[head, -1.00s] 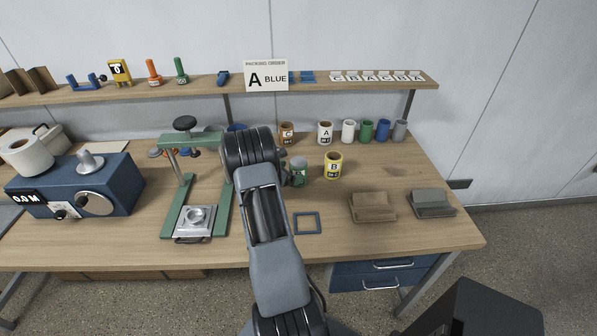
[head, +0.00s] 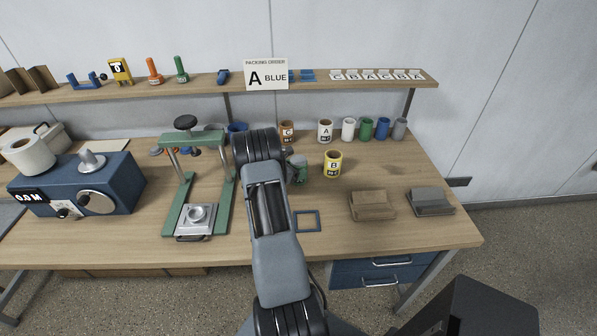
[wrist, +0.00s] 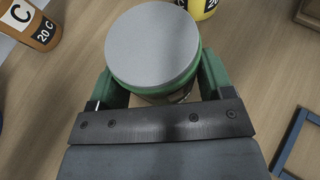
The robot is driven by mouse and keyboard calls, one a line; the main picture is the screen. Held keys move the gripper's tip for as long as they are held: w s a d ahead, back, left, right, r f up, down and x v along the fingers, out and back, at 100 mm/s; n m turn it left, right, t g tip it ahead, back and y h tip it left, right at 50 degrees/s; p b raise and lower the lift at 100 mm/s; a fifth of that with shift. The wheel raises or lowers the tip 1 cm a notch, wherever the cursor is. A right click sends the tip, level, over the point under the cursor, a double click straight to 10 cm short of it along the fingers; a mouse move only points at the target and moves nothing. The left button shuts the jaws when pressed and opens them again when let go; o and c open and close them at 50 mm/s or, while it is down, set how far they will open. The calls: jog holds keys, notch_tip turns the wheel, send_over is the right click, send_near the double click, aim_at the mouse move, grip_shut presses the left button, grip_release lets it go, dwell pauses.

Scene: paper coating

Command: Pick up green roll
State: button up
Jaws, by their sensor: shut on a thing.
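The green roll (wrist: 152,45), a round green thing with a flat grey top, sits between the fingers of my gripper (wrist: 160,85) in the wrist view. The fingers close on it from both sides. In the head view the green roll (head: 300,176) shows just right of my arm, which partly hides it and my gripper. It looks upright. I cannot tell whether its base touches the table (head: 335,205).
An orange container (head: 287,131) and a yellow one (head: 333,164) stand close by. A row of containers (head: 366,129) stands at the back right. A green press (head: 196,185) is left of my arm. A blue square frame (head: 307,221) lies in front.

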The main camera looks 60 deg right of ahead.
jog(key=shift+c, duration=0.9)
jog(key=shift+r, duration=0.15)
